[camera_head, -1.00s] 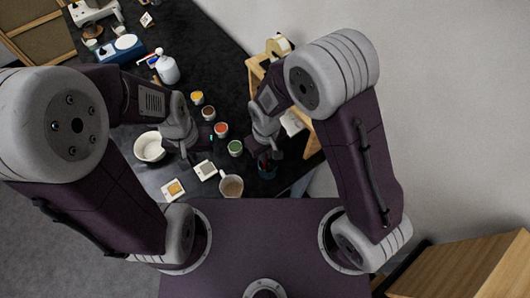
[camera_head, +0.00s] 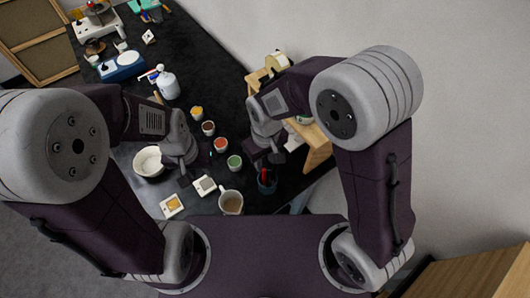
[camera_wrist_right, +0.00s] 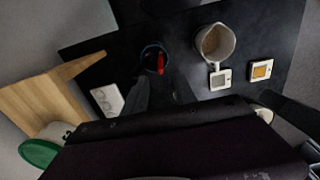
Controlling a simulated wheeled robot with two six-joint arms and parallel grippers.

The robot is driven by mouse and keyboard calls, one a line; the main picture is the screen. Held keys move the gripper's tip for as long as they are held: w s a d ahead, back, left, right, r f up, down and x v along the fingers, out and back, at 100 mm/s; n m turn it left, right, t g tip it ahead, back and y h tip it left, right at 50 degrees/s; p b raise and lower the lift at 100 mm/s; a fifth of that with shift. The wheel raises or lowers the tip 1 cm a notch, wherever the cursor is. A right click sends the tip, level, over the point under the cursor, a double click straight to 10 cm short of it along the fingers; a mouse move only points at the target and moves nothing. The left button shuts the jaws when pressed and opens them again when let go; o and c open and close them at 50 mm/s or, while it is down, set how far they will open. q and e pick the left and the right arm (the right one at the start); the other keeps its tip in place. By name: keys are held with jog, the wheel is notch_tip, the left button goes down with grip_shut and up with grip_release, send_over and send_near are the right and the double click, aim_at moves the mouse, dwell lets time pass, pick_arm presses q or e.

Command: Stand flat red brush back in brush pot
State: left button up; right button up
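The brush pot (camera_head: 267,186) is a small dark pot with a blue-teal rim near the table's front edge; it also shows in the right wrist view (camera_wrist_right: 146,52). The red brush (camera_head: 265,174) stands in it, and its red part leans at the rim in the right wrist view (camera_wrist_right: 161,63). My right gripper (camera_head: 269,160) is just above and behind the pot. Its two fingers look apart in the right wrist view (camera_wrist_right: 163,80), with the red just beyond the tips. My left gripper (camera_head: 180,164) hangs beside the white bowl; its fingertips are unclear.
Several paint pots (camera_head: 221,145) stand in a row between my grippers. A beige mug (camera_head: 231,202) and small square pans (camera_head: 171,205) lie left of the brush pot. A wooden stand (camera_head: 318,145) is to the right, and a white bowl (camera_head: 148,161) to the left.

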notch_tip(320, 180, up, 6)
jog(key=shift+f, duration=0.2)
jog(key=s+d+f+m, duration=0.2)
jog(key=d+m, duration=0.2)
jog(key=d, duration=0.5)
jog(key=s+d+f+m, duration=0.2)
jog(key=s+d+m, duration=0.1)
jog(key=d, duration=0.6)
jog(key=shift+t, duration=0.4)
jog(key=f+b, duration=0.3)
jog(key=b, duration=0.1)
jog(key=f+b, duration=0.2)
jog(key=shift+w+a+f, duration=0.15)
jog(key=shift+w+f, duration=0.1)
jog(key=shift+f, duration=0.1)
